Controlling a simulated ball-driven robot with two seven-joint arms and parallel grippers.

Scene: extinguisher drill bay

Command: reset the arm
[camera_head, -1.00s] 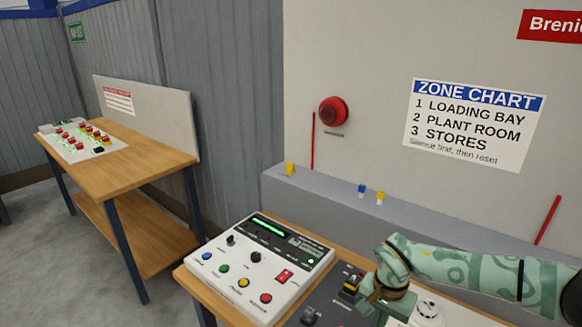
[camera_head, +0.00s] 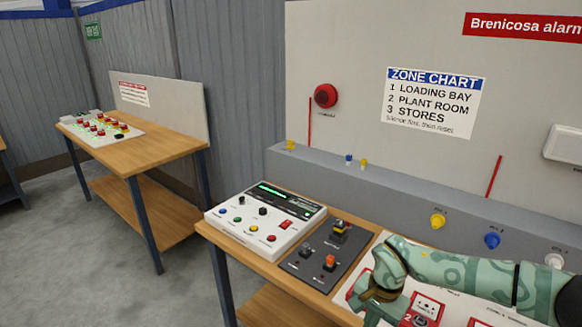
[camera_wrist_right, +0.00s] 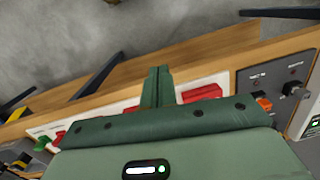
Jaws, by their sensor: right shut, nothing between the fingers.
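My right arm, pale green with darker patterns, comes in from the right in the head view. Its gripper (camera_head: 378,308) points down over a white board (camera_head: 345,291) with red call-point boxes (camera_head: 427,306) at the bench's right part. In the right wrist view the gripper fingers (camera_wrist_right: 158,84) are together with nothing between them. Red boxes (camera_wrist_right: 202,93) lie beyond them on either side. Whether the fingertips touch the board cannot be told. My left gripper is not in view.
A white control panel (camera_head: 265,222) with coloured buttons and a dark switch plate (camera_head: 318,268) sit on the wooden bench left of my gripper. A grey ledge (camera_head: 330,176) with coloured knobs runs behind. Another bench (camera_head: 150,154) stands left, with bare floor between.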

